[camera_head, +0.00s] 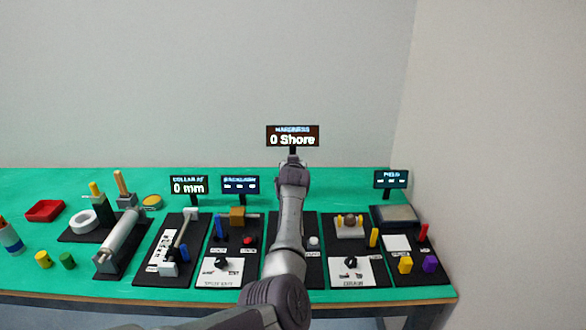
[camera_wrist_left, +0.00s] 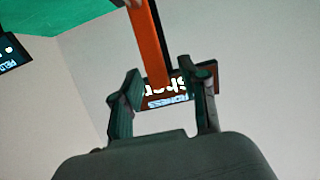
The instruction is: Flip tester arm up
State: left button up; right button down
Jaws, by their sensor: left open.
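In the left wrist view, a flat orange bar (camera_wrist_left: 153,45) with a dark edge, apparently the tester arm, runs down from the top of the picture to the space between my fingertips. My left gripper (camera_wrist_left: 165,90) is open, one finger on each side of the bar's lower end. I cannot tell whether a finger touches it. The hardness display (camera_head: 292,136), reading "0 Shore", stands behind; it shows upside down in the wrist view (camera_wrist_left: 168,95). In the head view my forearm covers the tester and hides the gripper. My right gripper is not in view.
A green table (camera_head: 90,184) carries several black station boards. To the left are a collar display (camera_head: 188,185) and a second display (camera_head: 240,185); to the right is another display (camera_head: 391,180). Several small coloured pegs and a red tray (camera_head: 45,211) lie around. A wall closes the right side.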

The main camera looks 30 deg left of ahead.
pick_arm(q)
jog(key=v, duration=0.6)
jog(key=shift+s+d, duration=0.15)
jog(key=shift+s, duration=0.1)
